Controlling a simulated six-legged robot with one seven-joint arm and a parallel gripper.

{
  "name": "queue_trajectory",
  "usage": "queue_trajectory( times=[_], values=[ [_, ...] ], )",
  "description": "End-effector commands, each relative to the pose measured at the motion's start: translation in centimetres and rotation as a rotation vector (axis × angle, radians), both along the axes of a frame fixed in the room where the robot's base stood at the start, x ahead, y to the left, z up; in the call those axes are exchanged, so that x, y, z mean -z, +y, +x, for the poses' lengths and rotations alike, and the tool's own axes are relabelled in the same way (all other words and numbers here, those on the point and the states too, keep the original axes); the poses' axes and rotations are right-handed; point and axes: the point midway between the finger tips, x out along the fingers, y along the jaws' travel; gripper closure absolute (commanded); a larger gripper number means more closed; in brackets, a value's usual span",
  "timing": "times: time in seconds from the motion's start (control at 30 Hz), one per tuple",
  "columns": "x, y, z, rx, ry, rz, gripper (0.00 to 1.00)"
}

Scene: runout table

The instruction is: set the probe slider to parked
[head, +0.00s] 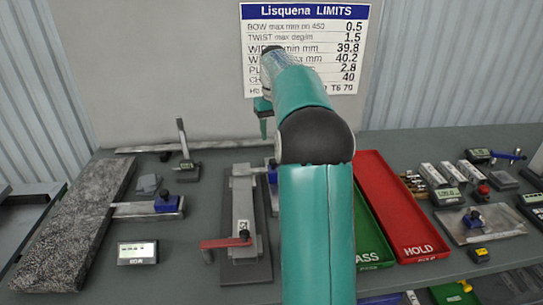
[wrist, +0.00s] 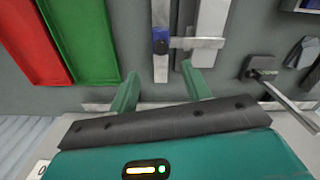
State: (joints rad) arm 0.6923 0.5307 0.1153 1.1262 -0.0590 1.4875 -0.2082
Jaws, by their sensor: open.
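A blue slider block (wrist: 160,40) sits on an upright-running metal rail (wrist: 160,68) in the wrist view, with a light metal crossbar reaching right from it. In the head view the same blue block (head: 272,172) shows partly beside the clamp fixture (head: 243,205); my arm hides most of its rail. My gripper (wrist: 160,84) is open and empty, its two green fingers apart on either side of the rail's near end in the picture. In the head view my gripper (head: 264,116) is partly hidden behind my arm, near the back of the table. No slider position label is readable.
A green tray (wrist: 88,38) and red tray (head: 390,200) lie beside the rail. A dial stand (head: 185,160) is left of the fixture. Another blue block (head: 167,203) sits on a metal bar by the granite slab (head: 75,225). The limits board (head: 306,30) stands behind.

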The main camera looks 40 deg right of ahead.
Motion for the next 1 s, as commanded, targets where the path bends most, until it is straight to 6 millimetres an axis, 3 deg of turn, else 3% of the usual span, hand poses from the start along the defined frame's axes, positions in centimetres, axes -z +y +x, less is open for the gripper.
queue_trajectory(
  times=[0.4, 0.6, 0.87, 1.0],
  values=[
    [8.0, 0.1, 0.3, -0.004, 0.001, 0.003, 0.52],
    [9.6, 0.1, 0.5, -0.004, 0.001, 0.001, 0.52],
    [9.7, 0.1, 0.5, -0.004, 0.000, 0.000, 0.52],
    [9.7, 0.1, 0.5, -0.005, 0.000, 0.000, 0.77]
  ],
)
